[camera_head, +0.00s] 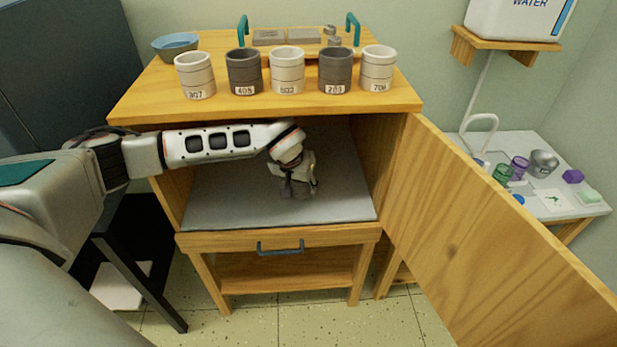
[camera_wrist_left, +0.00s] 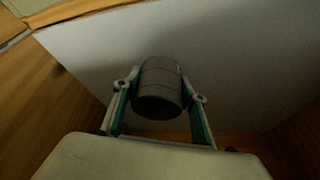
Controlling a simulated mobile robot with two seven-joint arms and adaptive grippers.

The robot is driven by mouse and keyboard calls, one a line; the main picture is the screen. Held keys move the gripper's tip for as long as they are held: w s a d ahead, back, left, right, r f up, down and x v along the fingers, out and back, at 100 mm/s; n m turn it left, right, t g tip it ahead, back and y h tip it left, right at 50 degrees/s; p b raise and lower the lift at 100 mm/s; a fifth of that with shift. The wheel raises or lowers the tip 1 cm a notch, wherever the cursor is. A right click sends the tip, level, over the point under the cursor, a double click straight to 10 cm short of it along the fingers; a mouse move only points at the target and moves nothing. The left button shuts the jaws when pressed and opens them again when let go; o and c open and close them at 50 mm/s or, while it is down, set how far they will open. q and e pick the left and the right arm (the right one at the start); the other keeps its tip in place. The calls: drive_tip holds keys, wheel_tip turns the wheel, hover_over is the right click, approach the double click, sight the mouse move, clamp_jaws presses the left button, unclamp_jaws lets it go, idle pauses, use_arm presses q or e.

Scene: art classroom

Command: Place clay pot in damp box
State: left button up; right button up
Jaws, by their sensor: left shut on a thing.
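The damp box is the wooden cabinet with its door (camera_head: 475,215) swung open to the right and a grey floor (camera_head: 240,205) inside. My left arm reaches in from the left, and my left gripper (camera_head: 298,188) is inside the box, low over the grey floor. In the left wrist view my left gripper (camera_wrist_left: 160,108) is shut on a dark grey-brown clay pot (camera_wrist_left: 160,82), with one finger on each side. In the head view the gripper mostly hides this pot. I cannot tell whether it touches the floor. My right gripper is not in view.
Several labelled pots stand in a row on the cabinet top (camera_head: 135,105), light and dark, with a blue bowl (camera_head: 175,45) behind them at left. A drawer with a blue handle (camera_head: 281,248) is below. A side table (camera_head: 515,150) with small items stands at right. The grey floor around the gripper is clear.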

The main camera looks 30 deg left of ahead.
use_arm(q)
drive_tip(key=shift+w+a+f, duration=0.1)
drive_tip(key=shift+w+a, duration=0.05)
drive_tip(key=shift+w, duration=1.15)
drive_tip(key=w+b, duration=0.1)
drive_tip(key=w+f, duration=0.1)
drive_tip(key=shift+w+a+b, duration=0.2)
drive_tip(key=shift+w+b, duration=0.2)
drive_tip(key=shift+f, duration=0.3)
drive_tip(key=shift+r, duration=0.2)
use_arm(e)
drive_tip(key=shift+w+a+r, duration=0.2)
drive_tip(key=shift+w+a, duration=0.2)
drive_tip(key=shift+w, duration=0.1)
use_arm(q)
drive_tip(key=shift+f, duration=0.15)
drive_tip(key=o, duration=1.5)
drive_tip(key=shift+c, duration=0.2)
